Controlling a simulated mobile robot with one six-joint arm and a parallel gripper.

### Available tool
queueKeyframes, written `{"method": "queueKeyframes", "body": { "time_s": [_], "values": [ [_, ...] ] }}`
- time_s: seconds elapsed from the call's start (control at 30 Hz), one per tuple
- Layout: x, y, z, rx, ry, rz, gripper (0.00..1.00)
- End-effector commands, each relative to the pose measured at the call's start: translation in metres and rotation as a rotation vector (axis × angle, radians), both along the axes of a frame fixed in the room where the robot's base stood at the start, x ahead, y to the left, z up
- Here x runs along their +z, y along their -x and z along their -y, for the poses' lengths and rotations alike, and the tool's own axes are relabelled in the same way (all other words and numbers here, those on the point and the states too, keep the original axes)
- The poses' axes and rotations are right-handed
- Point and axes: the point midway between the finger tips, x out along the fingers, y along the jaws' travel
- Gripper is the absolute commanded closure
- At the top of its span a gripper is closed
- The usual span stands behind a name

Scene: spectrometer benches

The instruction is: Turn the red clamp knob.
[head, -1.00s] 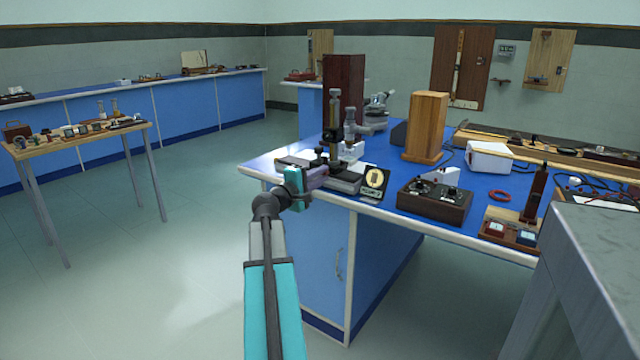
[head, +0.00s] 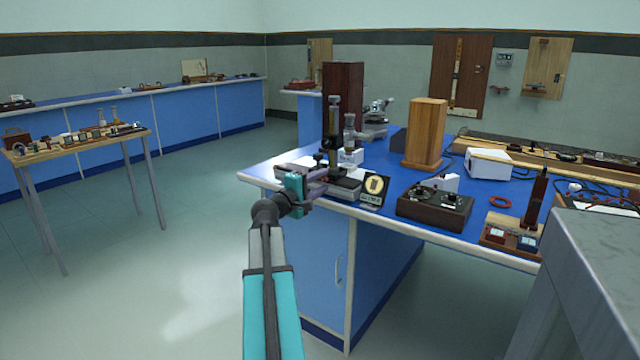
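My gripper (head: 322,180) is at the near left corner of the blue-topped bench, low in front of a dark upright instrument (head: 333,125) on a grey base.
A small dark plate with a pale disc (head: 374,188) stands close right of the gripper. A dark box with knobs (head: 435,205) and a wooden block (head: 426,133) are farther right. A grey surface (head: 600,250) rises at near right.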

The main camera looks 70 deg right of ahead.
Motion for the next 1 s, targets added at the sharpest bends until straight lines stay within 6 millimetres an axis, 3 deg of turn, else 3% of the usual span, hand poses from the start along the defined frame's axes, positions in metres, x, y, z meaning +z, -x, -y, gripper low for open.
{"method": "queueKeyframes", "body": {
  "time_s": [0.37,1.0],
  "values": [
    [0.000,-0.003,-0.014,0.001,-0.001,0.000,0.64],
    [0.000,-0.024,-0.095,0.002,0.000,0.000,0.64]
  ]
}}
